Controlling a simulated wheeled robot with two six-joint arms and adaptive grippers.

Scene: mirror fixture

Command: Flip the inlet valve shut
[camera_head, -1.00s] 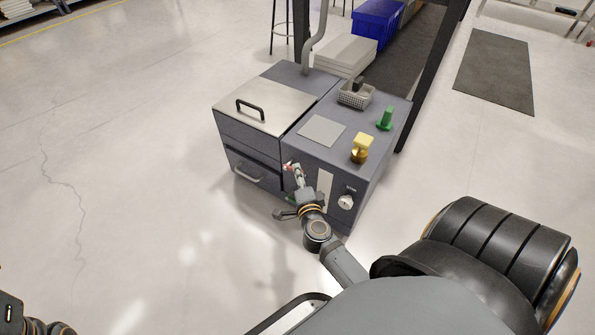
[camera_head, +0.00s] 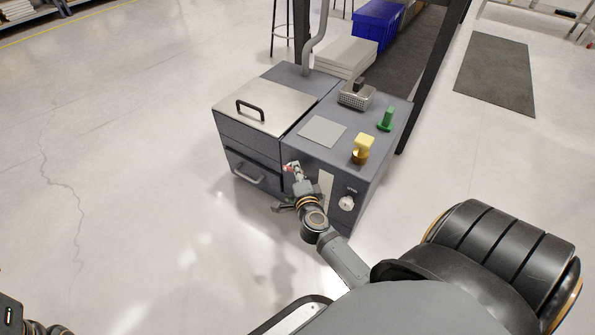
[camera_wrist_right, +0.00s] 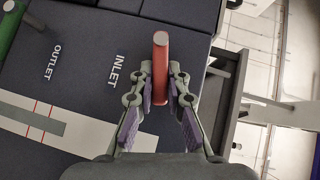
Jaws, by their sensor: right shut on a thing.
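The red inlet valve lever (camera_wrist_right: 161,55) stands beside the printed INLET label (camera_wrist_right: 118,70) in the right wrist view. My right gripper (camera_wrist_right: 161,84) is shut on it, one purple-padded finger on each side. In the head view my right gripper (camera_head: 295,173) is at the front of the grey machine (camera_head: 330,165), near its front upper edge, and a little red shows at its tips. The fingers and wrist hide most of the lever there. My left gripper is not in view.
A green lever (camera_wrist_right: 10,28) sits by the OUTLET label in the wrist view. A drawer handle (camera_head: 247,174) is left of my gripper, and a knob (camera_head: 346,203) is to its right. Floor in front is clear.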

